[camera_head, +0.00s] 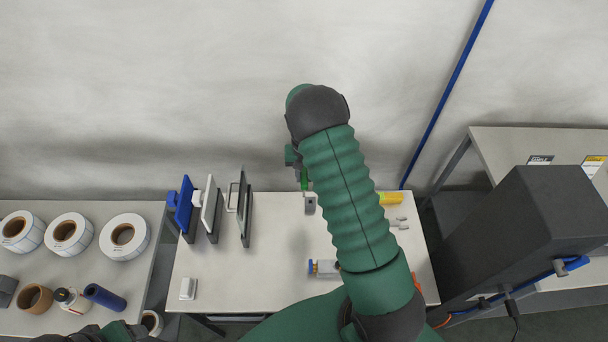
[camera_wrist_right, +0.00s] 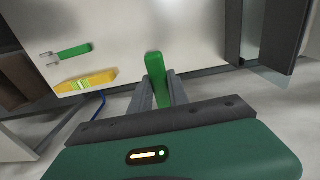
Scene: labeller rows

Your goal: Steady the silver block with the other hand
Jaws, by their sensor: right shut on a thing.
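A small silver block (camera_head: 310,204) with a dark hole sits near the far edge of the white table, just below my right gripper. My right gripper (camera_head: 304,180) is shut on a green handle (camera_head: 305,183), above or against the block; I cannot tell whether they touch. In the right wrist view the green handle (camera_wrist_right: 156,80) stands between the two grey fingers (camera_wrist_right: 158,92). The silver block cannot be made out there. Dark and green parts of my left arm show at the bottom left edge of the head view, but no left fingers show.
Blue, white and dark upright panels (camera_head: 245,208) stand on the left. A small white block (camera_head: 188,288) lies near the front. A blue-ended silver piece (camera_head: 323,268) is partly behind my arm. A yellow tool (camera_head: 391,198) lies right.

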